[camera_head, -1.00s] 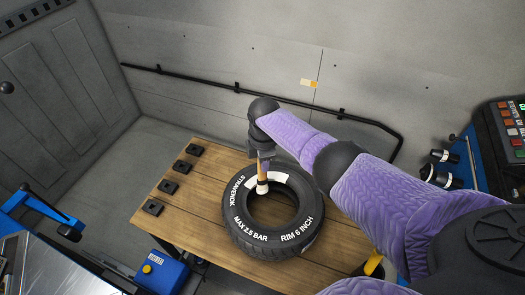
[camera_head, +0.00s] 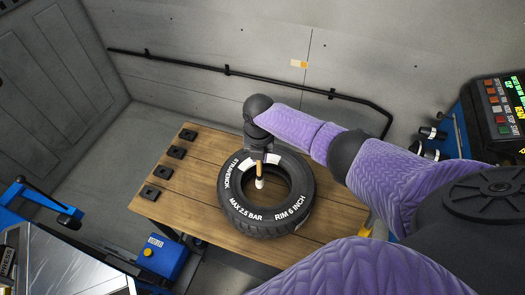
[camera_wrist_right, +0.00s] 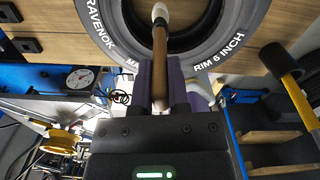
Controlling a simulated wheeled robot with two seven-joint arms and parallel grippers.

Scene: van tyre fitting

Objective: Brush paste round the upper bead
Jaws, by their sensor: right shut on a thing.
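The black tyre (camera_head: 228,195) lies flat on a wooden bench, its lettered sidewall and upper bead facing up. A white patch (camera_head: 290,165) marks its far side. My right gripper (camera_head: 262,158) is above the far part of the tyre, shut on a wooden-handled brush (camera_head: 260,171) that points down. The brush's pale tip (camera_head: 260,184) appears over the tyre's opening, near the inner edge. Whether it touches the bead, I cannot tell. The brush (camera_wrist_right: 160,60) also shows between the fingers in the right wrist view, with the tyre (camera_wrist_right: 235,45) beyond. My left gripper is out of view.
The wooden bench (camera_head: 200,195) carries several black blocks (camera_head: 162,172) along its left edge. A blue box (camera_head: 162,257) stands at the bench's near left. A control panel (camera_head: 503,105) is at the far right. The grey wall with a black pipe (camera_head: 270,80) lies behind.

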